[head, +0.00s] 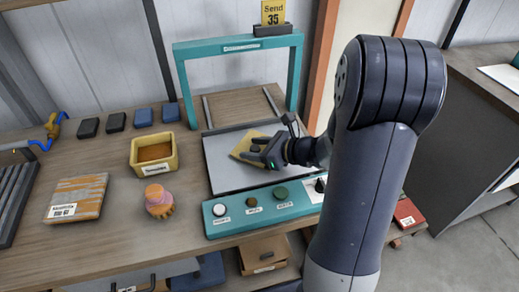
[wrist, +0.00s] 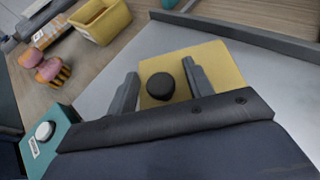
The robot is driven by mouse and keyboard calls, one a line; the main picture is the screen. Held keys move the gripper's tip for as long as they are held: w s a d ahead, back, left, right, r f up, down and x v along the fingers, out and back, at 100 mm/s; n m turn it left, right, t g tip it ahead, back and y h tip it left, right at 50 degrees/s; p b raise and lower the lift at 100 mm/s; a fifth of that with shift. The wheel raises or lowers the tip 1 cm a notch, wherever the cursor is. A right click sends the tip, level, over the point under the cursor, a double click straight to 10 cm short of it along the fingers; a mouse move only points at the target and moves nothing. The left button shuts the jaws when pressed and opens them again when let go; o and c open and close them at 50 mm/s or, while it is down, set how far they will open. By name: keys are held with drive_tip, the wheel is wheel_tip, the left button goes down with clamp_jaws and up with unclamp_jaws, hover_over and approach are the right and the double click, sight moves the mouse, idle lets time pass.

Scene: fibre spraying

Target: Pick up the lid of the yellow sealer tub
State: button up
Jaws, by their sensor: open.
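A flat yellow square lid (head: 240,149) with a round black knob (wrist: 160,86) lies on the grey metal plate (head: 226,176). The lid also shows in the wrist view (wrist: 218,62). My gripper (head: 257,152) is over the lid. In the wrist view my gripper (wrist: 161,70) is open, with one finger on each side of the knob and a visible gap on both sides. The yellow tub (head: 139,166) stands uncovered to the left of the plate, with brown showing inside. The tub is partly visible in the wrist view (wrist: 98,24).
A teal frame (head: 181,80) stands behind the plate. A teal panel (head: 216,226) with several round knobs runs along its front. A pink-topped brush-like object (head: 158,201) and a streaked board (head: 78,198) are on the wooden bench. Several dark blocks (head: 116,122) line the back.

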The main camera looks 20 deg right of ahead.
drive_tip(key=shift+c, duration=0.6)
drive_tip(key=c, duration=0.9)
drive_tip(key=shift+r, duration=0.15)
